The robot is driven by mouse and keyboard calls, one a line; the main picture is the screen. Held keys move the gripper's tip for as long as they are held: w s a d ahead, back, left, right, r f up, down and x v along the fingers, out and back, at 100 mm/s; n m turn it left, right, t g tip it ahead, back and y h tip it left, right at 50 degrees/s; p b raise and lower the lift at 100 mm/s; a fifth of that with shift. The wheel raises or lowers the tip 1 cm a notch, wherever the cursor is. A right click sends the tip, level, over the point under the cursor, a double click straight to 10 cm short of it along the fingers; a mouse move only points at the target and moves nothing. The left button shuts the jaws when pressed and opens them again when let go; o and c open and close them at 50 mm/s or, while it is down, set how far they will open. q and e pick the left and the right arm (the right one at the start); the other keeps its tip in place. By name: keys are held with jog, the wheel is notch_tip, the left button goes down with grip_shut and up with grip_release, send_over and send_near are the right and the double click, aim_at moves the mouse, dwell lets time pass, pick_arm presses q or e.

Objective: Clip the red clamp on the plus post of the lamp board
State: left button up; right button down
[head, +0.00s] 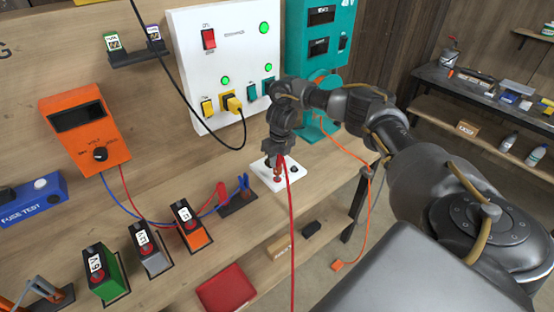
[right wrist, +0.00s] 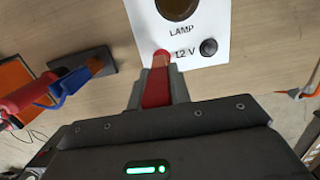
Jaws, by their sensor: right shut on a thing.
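The white lamp board (head: 286,201) lies on the bench below my right gripper (head: 278,160). In the right wrist view the board (right wrist: 220,20) shows a dark round lamp (right wrist: 178,8), "LAMP 12 V" lettering and a black post (right wrist: 208,47). My right gripper (right wrist: 157,92) is shut on the red clamp (right wrist: 156,88), whose red cable (head: 292,230) hangs down past the bench. The clamp's front end meets a rounded red tip, seemingly the plus post (right wrist: 161,56), at the board's edge. I cannot tell whether the jaws grip the post. My left gripper is out of view.
Other red (head: 221,194) and blue (head: 243,184) clips lie by a dark pad (head: 238,204) left of the board. Green, grey and orange batteries (head: 195,239) stand farther left. A white switch panel (head: 200,60) and teal unit (head: 300,65) stand behind. An orange cable hangs at right.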

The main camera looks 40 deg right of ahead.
aim_at(277, 165)
jog(key=shift+f+b, duration=1.15)
jog(key=shift+f, duration=0.5)
jog(key=c, duration=1.2)
grip_release()
jog(key=shift+r, duration=0.25)
jog(key=r, duration=0.3)
jog(key=s+r, duration=0.1)
jog(key=r, duration=0.6)
jog(key=shift+s+r, duration=0.15)
jog(key=shift+s, duration=0.05)
